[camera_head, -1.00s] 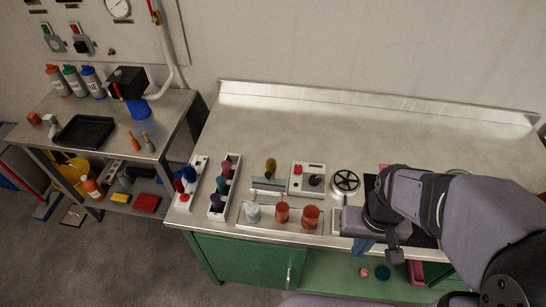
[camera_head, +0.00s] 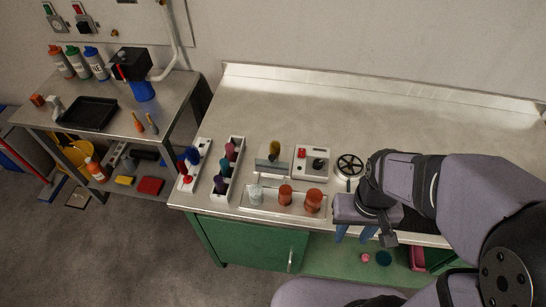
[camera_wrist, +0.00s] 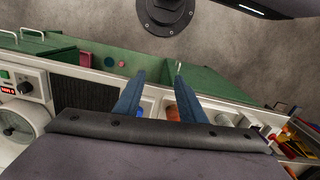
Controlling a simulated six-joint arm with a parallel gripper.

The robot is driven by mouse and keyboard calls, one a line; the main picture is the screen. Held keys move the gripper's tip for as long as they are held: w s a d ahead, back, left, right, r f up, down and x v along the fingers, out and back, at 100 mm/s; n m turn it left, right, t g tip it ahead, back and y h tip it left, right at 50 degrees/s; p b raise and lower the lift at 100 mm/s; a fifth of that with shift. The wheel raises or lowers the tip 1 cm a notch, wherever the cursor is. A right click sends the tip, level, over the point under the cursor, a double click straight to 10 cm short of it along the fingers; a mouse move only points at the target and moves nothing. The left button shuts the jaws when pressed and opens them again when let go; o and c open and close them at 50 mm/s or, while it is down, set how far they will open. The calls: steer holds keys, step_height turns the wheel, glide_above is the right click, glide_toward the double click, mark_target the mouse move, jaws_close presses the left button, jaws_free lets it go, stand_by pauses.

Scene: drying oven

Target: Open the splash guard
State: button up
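My gripper (camera_head: 352,237) hangs at the front edge of the steel worktop, right of two orange jars (camera_head: 285,195) (camera_head: 313,201). Its two blue fingers are spread apart with nothing between the tips; the wrist view shows the same open fingers (camera_wrist: 158,72). A low, pale, see-through strip (camera_head: 268,206) runs along the front of the jars. I cannot tell for sure whether it is the splash guard. My wrist and arm hide part of the worktop's right side.
Racks of coloured items (camera_head: 229,170) stand at the left. Green cabinets (camera_head: 250,243) lie below. The back of the worktop (camera_head: 400,115) is clear.

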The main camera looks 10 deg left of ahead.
steer(key=w+a+f+n+b, duration=0.2)
steer(key=w+a+f, duration=0.2)
steer(key=a, duration=0.3)
steer(key=w+a+f+n+b, duration=0.1)
steer(key=w+a+f+n, duration=0.2)
steer(key=a, duration=0.3)
steer(key=w+a, duration=0.1)
steer(key=w, duration=0.1)
steer(key=w+a+r+t, duration=0.1)
steer(key=w+a, duration=0.1)
steer(key=w, duration=0.1)
steer(key=w+a+r+t, duration=0.1)
steer(key=w+a, duration=0.1)
steer(key=w, duration=0.1)
steer(key=shift+w+a+r, duration=0.1)
steer(key=shift+w+r, duration=0.05)
steer(key=m+t+y, duration=0.1)
steer(key=t+y, duration=0.1)
glide_toward(272, 157)
steer(key=shift+m+t, duration=0.3)
steer(key=shift+m, duration=0.1)
steer(key=shift+p+x, duration=1.3)
steer(key=shift+x, duration=2.4)
steer(key=shift+c, duration=0.3)
steer(key=shift+s+a, duration=0.1)
steer(key=shift+s, duration=0.2)
jaws_close()
